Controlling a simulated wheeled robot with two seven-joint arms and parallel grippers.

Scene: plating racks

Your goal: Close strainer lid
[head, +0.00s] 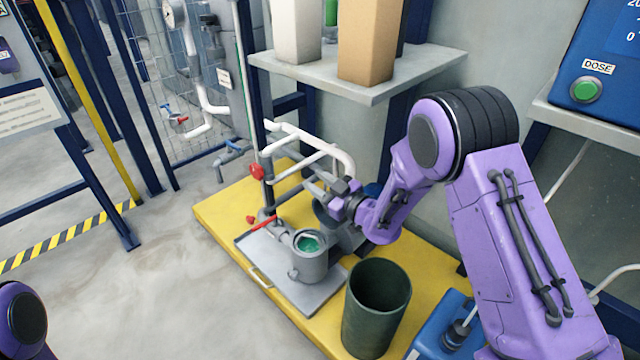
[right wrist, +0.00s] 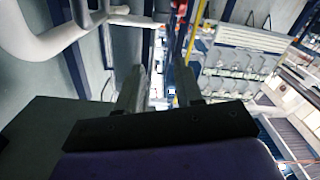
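The strainer (head: 309,262) is a grey upright cylinder on a grey tray, and its top is open, with green showing inside. A dark grey rounded piece (head: 325,212) is just behind it, partly hidden by my right arm; I cannot tell whether it is the lid. My right gripper (head: 318,188) is above and behind the strainer, close to the white pipes, apart from the strainer's rim. In the right wrist view its two fingers (right wrist: 160,85) stand apart with nothing between them. Only a purple part of my left arm shows at bottom left of the head view; its gripper is out of view.
White pipes (head: 318,142) with red handles rise behind the grey tray (head: 318,296) on a yellow platform (head: 225,215). A dark green bin (head: 358,325) stands right of the strainer. A shelf (head: 430,68) with containers hangs above. Open floor lies to the left.

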